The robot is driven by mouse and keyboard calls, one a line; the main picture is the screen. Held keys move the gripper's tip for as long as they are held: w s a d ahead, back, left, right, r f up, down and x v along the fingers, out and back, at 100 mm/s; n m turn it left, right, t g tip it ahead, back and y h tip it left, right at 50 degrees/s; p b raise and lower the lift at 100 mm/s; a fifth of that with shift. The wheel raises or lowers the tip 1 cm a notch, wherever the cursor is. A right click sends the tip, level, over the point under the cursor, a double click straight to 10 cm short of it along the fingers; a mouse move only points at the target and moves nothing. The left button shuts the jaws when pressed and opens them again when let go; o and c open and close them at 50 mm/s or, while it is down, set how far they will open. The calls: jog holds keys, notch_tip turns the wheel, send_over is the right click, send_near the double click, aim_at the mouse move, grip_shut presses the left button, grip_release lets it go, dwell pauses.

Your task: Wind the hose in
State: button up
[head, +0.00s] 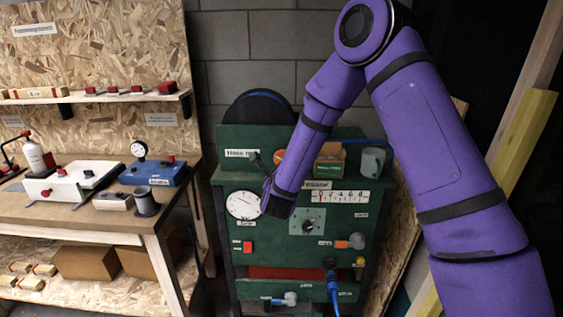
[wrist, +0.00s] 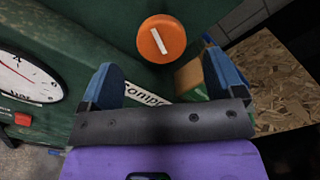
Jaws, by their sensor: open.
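The green machine (head: 300,260) has a sign reading like "Hose reel" (head: 241,154) at its upper left. Behind it stands a dark round reel (head: 245,108) with a blue band of hose along its top. A blue hose (head: 333,290) hangs from a fitting at the lower front. An orange round knob (head: 279,157) is partly hidden by my arm; in the wrist view the orange knob (wrist: 161,39) shows a white bar. My gripper (wrist: 165,82) is open and empty, its blue fingers apart below the knob in that picture. In the head view my forearm mostly hides it.
The machine's front carries a white dial (head: 243,205), a red button (head: 247,247) and a grey lever (head: 356,241). A box (head: 329,160) sits on its top ledge. A cluttered workbench (head: 100,215) stands to the left, with a gap between.

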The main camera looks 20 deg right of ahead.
jog(key=shift+v, duration=1.95)
